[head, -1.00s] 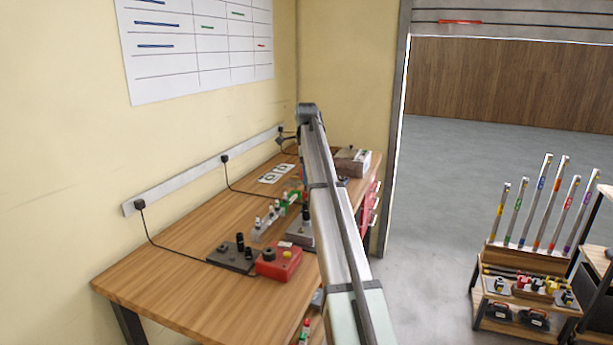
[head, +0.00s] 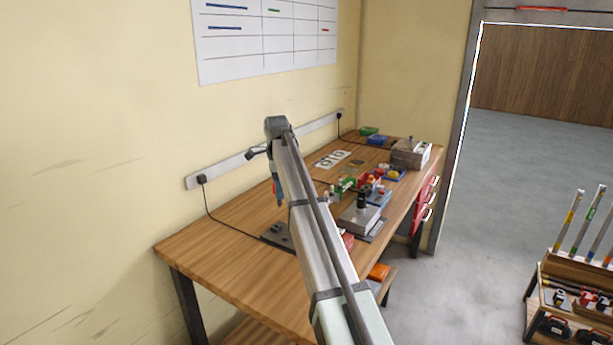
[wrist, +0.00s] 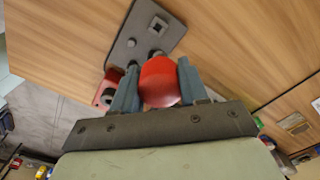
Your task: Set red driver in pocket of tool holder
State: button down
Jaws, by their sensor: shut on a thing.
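In the wrist view my gripper (wrist: 158,68) is shut on the red driver (wrist: 160,84), whose rounded red handle sits between the two blue-grey fingers. The driver's lower end is hidden by its handle. The dark grey tool holder (wrist: 122,54) lies on the bench just beyond, with a raised square socket and small round parts. The driver appears above and apart from it, though the height is hard to judge. In the head view the holder (head: 276,236) is partly behind my arm, and my gripper (head: 279,200) hangs above the bench, small and partly hidden.
A red box (wrist: 108,88) is beside the holder. The wooden bench (head: 215,240) is clear at its near left. Farther along stand a grey block (head: 360,217), small coloured parts and a grey box (head: 410,153). A cable runs from the wall strip (head: 240,163).

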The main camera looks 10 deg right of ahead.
jog(key=shift+s+a+f+n, duration=0.2)
jog(key=shift+a+f, duration=0.1)
jog(key=shift+a, duration=0.2)
jog(key=shift+s+a+f+n, duration=0.1)
jog(key=shift+s+a+f, duration=0.15)
jog(key=shift+a, duration=0.2)
jog(key=shift+d+f, duration=0.1)
jog(key=shift+f, duration=0.25)
jog(key=shift+w+n, duration=0.4)
jog(key=shift+n, duration=0.4)
jog(key=shift+f, duration=2.5)
jog(key=shift+f, duration=1.05)
jog(key=c, duration=0.5)
grip_release()
jog(key=shift+r, duration=0.1)
